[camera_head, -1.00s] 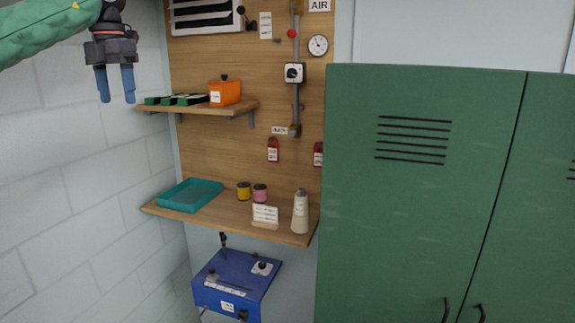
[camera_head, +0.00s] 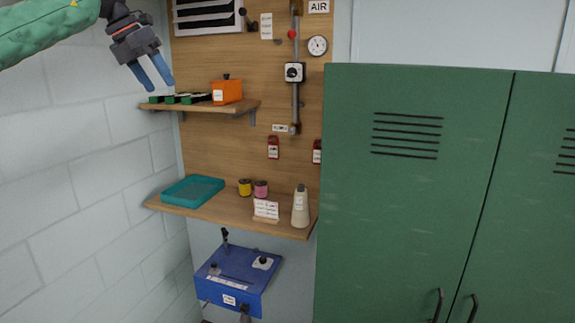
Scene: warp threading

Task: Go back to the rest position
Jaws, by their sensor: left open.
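My left gripper (camera_head: 159,77) is at the upper left of the head view, on the green-sleeved arm that comes in from the left. Its two blue fingers are apart with nothing between them, tilted down and to the right. In the picture the fingertips lie beside the left end of the upper wooden shelf (camera_head: 215,107); I cannot tell how far in front of it they are. My right gripper is not in view.
The lower shelf (camera_head: 225,208) holds a teal tray (camera_head: 192,190), yellow and pink spools, a card and a cone (camera_head: 300,207). An orange box (camera_head: 227,91) stands on the upper shelf. A blue machine (camera_head: 240,280) is below. Green lockers (camera_head: 410,220) fill the right.

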